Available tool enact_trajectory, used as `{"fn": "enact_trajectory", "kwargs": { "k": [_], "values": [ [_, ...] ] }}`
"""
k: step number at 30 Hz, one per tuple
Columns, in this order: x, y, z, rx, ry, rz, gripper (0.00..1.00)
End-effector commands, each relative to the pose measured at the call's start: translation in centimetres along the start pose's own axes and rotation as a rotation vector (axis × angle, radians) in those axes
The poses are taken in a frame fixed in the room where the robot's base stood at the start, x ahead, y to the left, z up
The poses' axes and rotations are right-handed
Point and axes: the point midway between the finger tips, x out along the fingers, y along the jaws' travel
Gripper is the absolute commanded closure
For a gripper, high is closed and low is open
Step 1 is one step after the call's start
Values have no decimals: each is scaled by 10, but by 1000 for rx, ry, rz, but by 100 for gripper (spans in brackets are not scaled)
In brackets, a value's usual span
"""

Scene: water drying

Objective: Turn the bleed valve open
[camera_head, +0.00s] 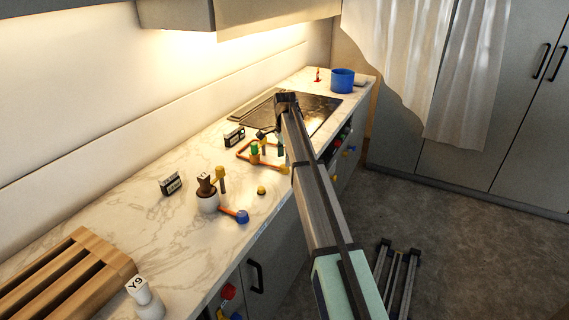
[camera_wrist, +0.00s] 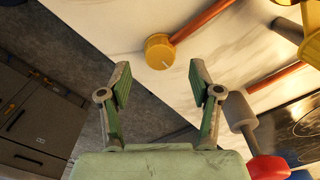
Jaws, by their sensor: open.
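I cannot tell for certain which part is the bleed valve. In the wrist view a yellow round cap (camera_wrist: 158,52), with a pale mark on its face, sits at the end of an orange pipe (camera_wrist: 205,20). It lies ahead of my gripper (camera_wrist: 160,78), between and beyond the fingertips, apart from them. My gripper is open and empty. A red round knob (camera_wrist: 268,168) on a grey stem is at the lower right. In the head view the orange pipework (camera_head: 243,152) stands on the counter, with a yellow cap (camera_head: 284,170) near its front edge; my arm hides part of it.
Cabinets lie below the counter edge.

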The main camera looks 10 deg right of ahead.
Motion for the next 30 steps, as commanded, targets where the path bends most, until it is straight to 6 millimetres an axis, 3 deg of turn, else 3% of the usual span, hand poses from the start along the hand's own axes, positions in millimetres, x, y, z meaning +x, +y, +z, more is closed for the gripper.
{"fn": "enact_trajectory", "kwargs": {
  "k": [9, 20, 25, 30],
  "values": [
    [35, 0, 0, 0, 0, 1, 36],
    [39, 0, 0, 0, 0, 0, 36],
    [39, 0, 0, 0, 0, 0, 97],
    [39, 0, 0, -1, 0, 1, 96]
  ]
}}
